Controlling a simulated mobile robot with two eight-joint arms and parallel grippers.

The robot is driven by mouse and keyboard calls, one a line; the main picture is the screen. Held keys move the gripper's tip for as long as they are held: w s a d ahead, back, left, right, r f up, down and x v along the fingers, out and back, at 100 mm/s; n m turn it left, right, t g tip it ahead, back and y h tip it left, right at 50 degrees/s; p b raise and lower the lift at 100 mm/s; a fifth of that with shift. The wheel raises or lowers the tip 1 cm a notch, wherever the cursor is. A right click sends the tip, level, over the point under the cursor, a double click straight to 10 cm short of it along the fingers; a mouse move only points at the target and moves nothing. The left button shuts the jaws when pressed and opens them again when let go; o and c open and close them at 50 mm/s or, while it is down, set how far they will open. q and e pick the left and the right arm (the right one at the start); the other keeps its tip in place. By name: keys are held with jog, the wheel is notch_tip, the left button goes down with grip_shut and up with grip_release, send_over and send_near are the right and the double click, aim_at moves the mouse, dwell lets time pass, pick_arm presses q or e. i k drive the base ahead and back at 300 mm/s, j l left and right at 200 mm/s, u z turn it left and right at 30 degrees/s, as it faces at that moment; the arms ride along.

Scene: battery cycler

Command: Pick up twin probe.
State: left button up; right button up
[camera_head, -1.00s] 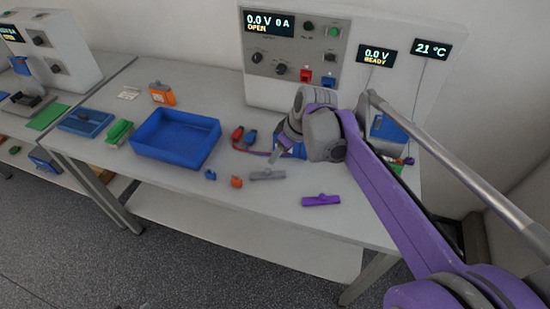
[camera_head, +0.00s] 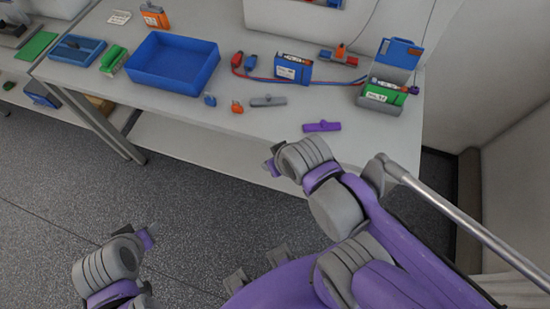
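I cannot tell for certain which item is the twin probe. A pair of red and blue plugs (camera_head: 244,63) with red and blue leads lies on the bench beside a blue battery pack (camera_head: 293,69). My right gripper (camera_head: 272,163) is in front of the bench edge, apart from the items; its fingers are small and mostly hidden behind its wrist. My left gripper (camera_head: 147,238) is low at the lower left, over the floor, away from the bench. Neither gripper visibly holds anything.
On the bench are a blue tray (camera_head: 172,84), a purple piece (camera_head: 322,127), a grey piece (camera_head: 268,101), a small orange piece (camera_head: 237,107), a small blue piece (camera_head: 210,100) and an open grey holder with a green battery (camera_head: 384,93). The bench front is mostly clear.

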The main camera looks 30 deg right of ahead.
aim_at(349, 61)
jog(key=z, duration=1.65)
